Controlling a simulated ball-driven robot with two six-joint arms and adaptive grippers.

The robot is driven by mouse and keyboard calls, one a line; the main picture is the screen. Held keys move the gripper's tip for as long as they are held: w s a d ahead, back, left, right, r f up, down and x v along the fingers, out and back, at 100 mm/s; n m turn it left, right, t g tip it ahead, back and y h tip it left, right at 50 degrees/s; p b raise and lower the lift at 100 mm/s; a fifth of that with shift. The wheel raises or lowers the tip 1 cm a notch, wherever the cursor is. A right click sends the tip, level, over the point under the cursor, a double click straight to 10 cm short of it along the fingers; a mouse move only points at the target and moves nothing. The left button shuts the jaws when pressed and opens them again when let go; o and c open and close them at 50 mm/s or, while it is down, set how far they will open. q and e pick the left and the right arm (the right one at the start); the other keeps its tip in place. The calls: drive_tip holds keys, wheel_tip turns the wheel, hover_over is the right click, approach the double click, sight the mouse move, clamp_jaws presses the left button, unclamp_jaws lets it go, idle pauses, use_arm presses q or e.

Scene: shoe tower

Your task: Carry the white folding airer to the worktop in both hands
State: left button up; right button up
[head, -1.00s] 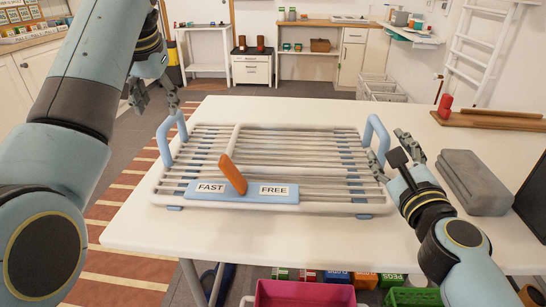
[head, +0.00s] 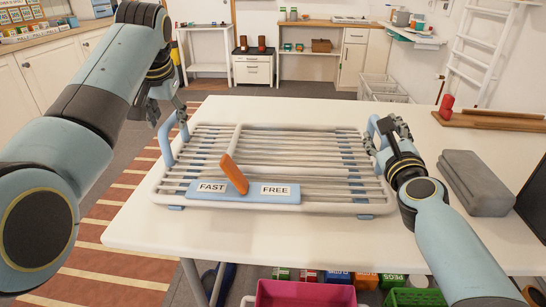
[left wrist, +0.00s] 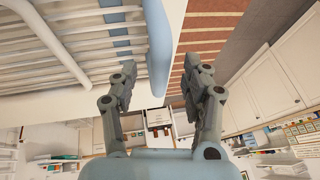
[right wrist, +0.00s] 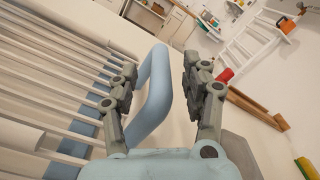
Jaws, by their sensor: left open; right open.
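The white folding airer (head: 270,127) lies flat on the white table, with white rods and a blue loop handle at each end. Its front blue plate (head: 243,196) reads FAST and FREE. An orange lever (head: 233,173) on the plate leans up to the left, on the FAST side. My left gripper (head: 166,112) is open at the left handle (head: 166,140); in the left wrist view the handle's end (left wrist: 158,60) shows between the fingers. My right gripper (head: 390,130) is open at the right handle (head: 371,128); in the right wrist view the handle (right wrist: 155,95) stands between the fingers.
A grey folded block (head: 475,182) lies on the table right of my right arm. A wooden board (head: 490,121) with a red object (head: 446,106) is behind it. A pink crate (head: 300,293) is below the front edge. Counters stand along the back wall.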

sight(168, 122)
use_arm(q)
drive_tip(key=shift+x, duration=1.55)
use_arm(e)
drive_tip(key=shift+w+d, duration=0.1)
drive_tip(key=shift+w, duration=1.45)
use_arm(q)
clamp_jaws()
use_arm(e)
clamp_jaws()
